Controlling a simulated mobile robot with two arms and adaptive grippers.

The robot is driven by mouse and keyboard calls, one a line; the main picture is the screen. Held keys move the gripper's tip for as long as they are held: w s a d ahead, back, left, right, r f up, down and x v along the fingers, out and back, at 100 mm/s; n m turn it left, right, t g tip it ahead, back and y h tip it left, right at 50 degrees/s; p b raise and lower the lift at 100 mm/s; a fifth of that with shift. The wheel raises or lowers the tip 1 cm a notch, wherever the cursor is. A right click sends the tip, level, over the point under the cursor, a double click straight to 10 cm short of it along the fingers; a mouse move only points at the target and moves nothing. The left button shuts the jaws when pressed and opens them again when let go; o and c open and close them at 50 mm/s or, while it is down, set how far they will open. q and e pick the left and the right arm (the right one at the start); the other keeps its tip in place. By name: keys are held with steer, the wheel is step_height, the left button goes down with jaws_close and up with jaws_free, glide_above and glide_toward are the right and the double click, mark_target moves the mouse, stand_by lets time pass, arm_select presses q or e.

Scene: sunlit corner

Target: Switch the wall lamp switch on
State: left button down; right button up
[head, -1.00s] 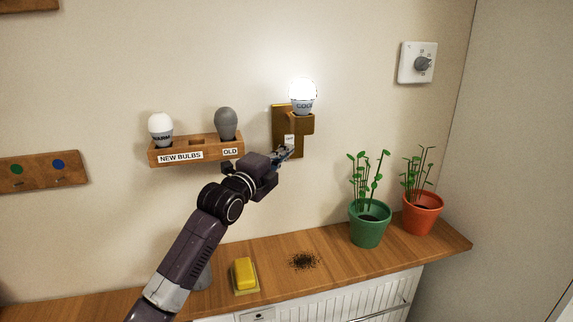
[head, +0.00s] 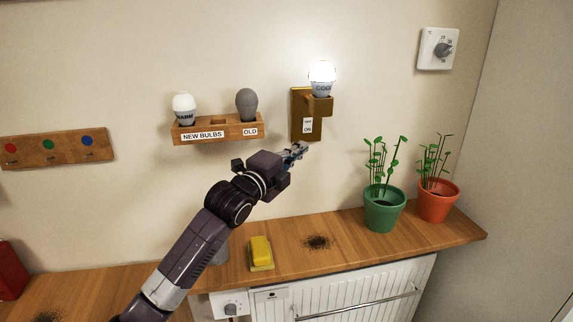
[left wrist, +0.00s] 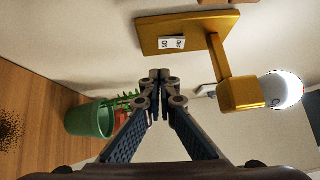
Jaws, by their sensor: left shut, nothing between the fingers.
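The wall lamp (head: 297,105) is a brown wooden plate with a holder and a bulb (head: 322,76) marked COOL, which is glowing. Its small white switch (head: 308,125) sits low on the plate, with the word ON on it. The left wrist view shows the switch (left wrist: 171,43) clear of the fingers, and the plate (left wrist: 205,27) around it. My left gripper (head: 300,149) is shut and empty, just below and left of the switch in the head view, apart from it. It also shows in the left wrist view (left wrist: 159,78). My right gripper is not in view.
A wooden rack (head: 218,132) left of the lamp holds a white bulb (head: 184,108) and a grey bulb (head: 246,104). On the counter (head: 345,252) stand a green pot (head: 384,211), an orange pot (head: 438,203) and a yellow block (head: 261,250). A dial (head: 438,49) is on the wall.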

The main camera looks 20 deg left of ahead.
arm_select(q)
steer(key=b+v, duration=0.1)
steer(key=v, duration=0.5)
steer(key=shift+s+b, duration=0.3)
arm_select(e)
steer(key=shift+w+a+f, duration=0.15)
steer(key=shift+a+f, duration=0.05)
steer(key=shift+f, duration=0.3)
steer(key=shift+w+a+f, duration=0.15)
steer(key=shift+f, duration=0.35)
arm_select(q)
steer(key=shift+d+r, duration=0.15)
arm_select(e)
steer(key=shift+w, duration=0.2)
